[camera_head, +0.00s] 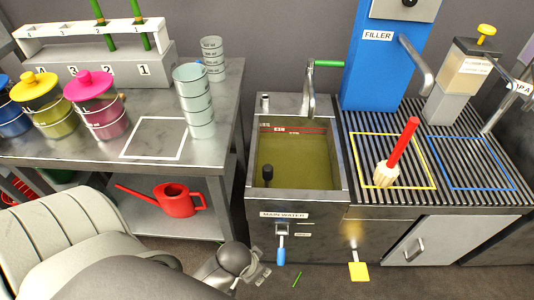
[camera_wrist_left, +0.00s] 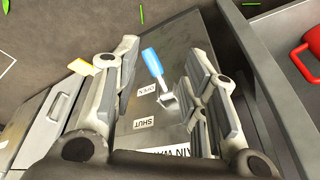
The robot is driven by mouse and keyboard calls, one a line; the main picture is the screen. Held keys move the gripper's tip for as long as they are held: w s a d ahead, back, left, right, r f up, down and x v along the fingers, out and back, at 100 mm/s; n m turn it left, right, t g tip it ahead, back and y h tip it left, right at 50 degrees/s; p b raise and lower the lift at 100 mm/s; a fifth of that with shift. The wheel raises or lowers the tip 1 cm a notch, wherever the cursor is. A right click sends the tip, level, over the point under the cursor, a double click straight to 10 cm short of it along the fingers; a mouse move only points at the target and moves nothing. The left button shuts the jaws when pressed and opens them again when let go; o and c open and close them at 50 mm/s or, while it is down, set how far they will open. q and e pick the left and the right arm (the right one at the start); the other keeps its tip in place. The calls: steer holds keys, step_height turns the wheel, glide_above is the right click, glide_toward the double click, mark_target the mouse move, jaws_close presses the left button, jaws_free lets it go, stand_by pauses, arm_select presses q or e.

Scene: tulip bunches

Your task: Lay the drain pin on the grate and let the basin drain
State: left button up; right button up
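The basin (camera_head: 340,190) holds murky olive water. A black knob-topped piece (camera_head: 268,172) stands in its front left corner; I cannot tell for sure whether it is the drain pin. My left gripper (camera_head: 250,272) is low in front of the basin cabinet. In the left wrist view it is open and empty, with the blue-handled lever (camera_wrist_left: 152,62) in view between its fingers, handle beside the OPEN label. My right gripper is not in view.
A yellow pedal or tag (camera_head: 359,271) is right of the blue lever. A faucet (camera_head: 310,85) rises behind the basin; the blue filler (camera_head: 375,60) stands behind the grate. Left, a metal table (camera_head: 210,160) holds pots and stacked cups. A red watering can (camera_head: 172,198) sits below.

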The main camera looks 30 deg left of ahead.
arm_select(q)
steer(key=w+d+r+m+t+b, duration=0.3)
steer(key=w+r+t, duration=0.9)
steer(key=w+r, duration=1.15)
steer(key=w+d+r+m+t+h, duration=0.35)
steer(key=d+r+m+h, duration=0.5)
steer(key=r, duration=0.35)
steer(key=s+d+r+m+g+h, duration=0.1)
steer(key=s+d+m+g+h, duration=0.3)
steer(key=d+m+g+h, duration=0.7)
steer(key=m+g+y, duration=0.8)
steer(key=y, duration=1.2)
glide_above(268, 168)
steer(key=shift+h, duration=0.25)
step_height(268, 168, down, 15)
steer(key=shift+r, duration=0.1)
steer(key=shift+a+f, duration=0.15)
steer(key=shift+f, duration=0.05)
step_height(268, 168, down, 9)
steer(key=shift+f+b, duration=0.3)
steer(key=shift+f, duration=0.4)
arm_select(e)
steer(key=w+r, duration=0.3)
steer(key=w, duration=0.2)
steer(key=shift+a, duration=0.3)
